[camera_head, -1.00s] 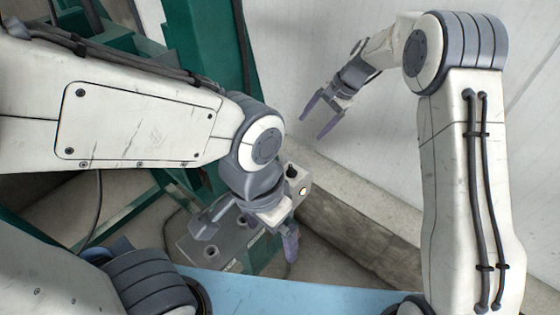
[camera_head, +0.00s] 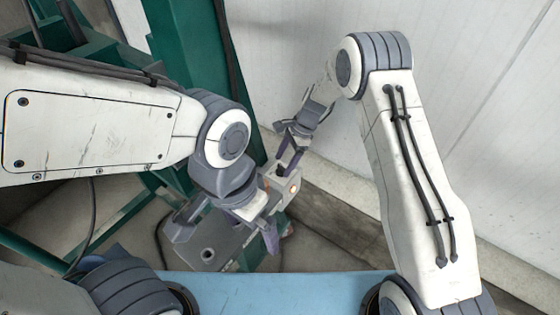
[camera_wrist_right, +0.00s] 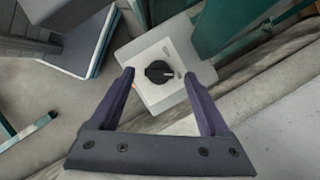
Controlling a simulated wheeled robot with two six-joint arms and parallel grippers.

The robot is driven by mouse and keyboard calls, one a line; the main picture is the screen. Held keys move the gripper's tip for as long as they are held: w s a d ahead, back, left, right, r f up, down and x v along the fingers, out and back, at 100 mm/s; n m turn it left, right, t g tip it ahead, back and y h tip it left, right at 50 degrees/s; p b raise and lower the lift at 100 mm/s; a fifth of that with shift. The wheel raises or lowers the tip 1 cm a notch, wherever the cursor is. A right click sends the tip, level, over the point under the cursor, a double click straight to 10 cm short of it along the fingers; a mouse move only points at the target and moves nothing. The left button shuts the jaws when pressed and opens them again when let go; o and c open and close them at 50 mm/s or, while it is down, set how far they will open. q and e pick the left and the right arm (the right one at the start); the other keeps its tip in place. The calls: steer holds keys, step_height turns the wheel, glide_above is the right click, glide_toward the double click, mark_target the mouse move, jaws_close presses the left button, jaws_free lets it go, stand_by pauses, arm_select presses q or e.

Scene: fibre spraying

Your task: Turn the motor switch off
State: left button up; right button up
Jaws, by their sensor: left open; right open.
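The motor switch is a black rotary knob (camera_wrist_right: 158,72) on the pale face of a small box (camera_wrist_right: 168,98) in the right wrist view. An orange lamp (camera_head: 293,189) glows on this box in the head view. My right gripper (camera_head: 289,160) is open at the switch box, its fingers pointing down at it and partly covering the knob. In the right wrist view its fingertips (camera_wrist_right: 158,76) stand either side of the knob; I cannot tell whether they touch it. My left gripper (camera_head: 228,235) is open and empty, lower and to the left, over a grey metal plate.
A green steel frame (camera_head: 185,70) stands behind my left arm. The grey plate (camera_head: 222,250) with a round fitting lies below my left gripper. A blue surface (camera_head: 270,295) is in front.

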steer(key=shift+a+f, duration=0.25)
steer(key=shift+f, duration=0.35)
